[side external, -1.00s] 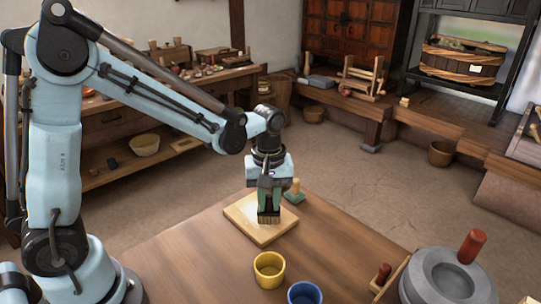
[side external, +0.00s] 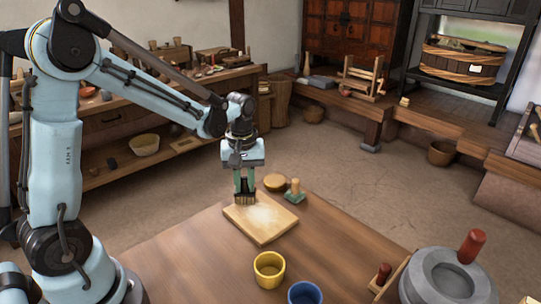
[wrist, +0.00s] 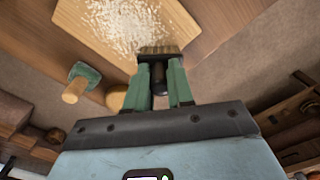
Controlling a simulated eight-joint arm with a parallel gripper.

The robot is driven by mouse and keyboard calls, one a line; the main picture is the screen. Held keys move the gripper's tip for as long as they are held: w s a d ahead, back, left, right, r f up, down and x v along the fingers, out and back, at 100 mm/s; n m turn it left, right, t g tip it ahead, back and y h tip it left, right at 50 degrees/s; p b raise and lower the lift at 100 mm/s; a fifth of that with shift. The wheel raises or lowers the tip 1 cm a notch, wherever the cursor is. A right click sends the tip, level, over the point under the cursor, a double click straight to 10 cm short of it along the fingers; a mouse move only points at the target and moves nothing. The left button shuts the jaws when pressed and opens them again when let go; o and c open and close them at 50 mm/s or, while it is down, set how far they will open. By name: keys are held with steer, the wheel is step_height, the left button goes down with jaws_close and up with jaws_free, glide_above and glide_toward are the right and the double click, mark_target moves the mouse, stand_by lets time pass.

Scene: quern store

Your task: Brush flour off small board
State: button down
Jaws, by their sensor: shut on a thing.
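The small board (side external: 258,235) lies flat on the table, pale wood with a white patch of flour (side external: 264,217) over its middle. The flour (wrist: 122,22) also shows as loose grains on the board (wrist: 75,17) in the wrist view. My gripper (side external: 245,186) is shut on a brush (side external: 245,198) with brown bristles pointing down. The brush (wrist: 161,50) is at the board's far left corner, beside the flour. I cannot tell whether the bristles touch the board.
A green block with a wooden knob (side external: 294,194) and a round wooden thing (side external: 275,182) stand just behind the board. A yellow cup (side external: 269,270), a blue cup (side external: 305,294) and a stone quern (side external: 446,279) are nearer the front. The table's left part is clear.

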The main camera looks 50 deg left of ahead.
steer(key=shift+w+d, duration=0.1)
steer(key=shift+w, duration=0.45)
steer(key=shift+s+d, duration=0.1)
steer(key=shift+d, duration=5.7)
step_height(320, 180, up, 8)
steer(key=shift+a, duration=0.15)
steer(key=w+d+r, duration=0.2)
steer(key=w+d, duration=0.1)
steer(key=d, duration=0.8)
steer(key=shift+w+a+f, duration=1.3)
steer(key=shift+a+f, duration=0.05)
steer(key=shift+f, duration=0.55)
steer(key=shift+w+a+f, duration=1.25)
steer(key=shift+a+f, duration=0.15)
steer(key=shift+f, duration=0.45)
steer(key=shift+w+a+f, duration=1.3)
steer(key=shift+a+f, duration=0.05)
steer(key=shift+f, duration=0.55)
steer(key=shift+f, duration=0.15)
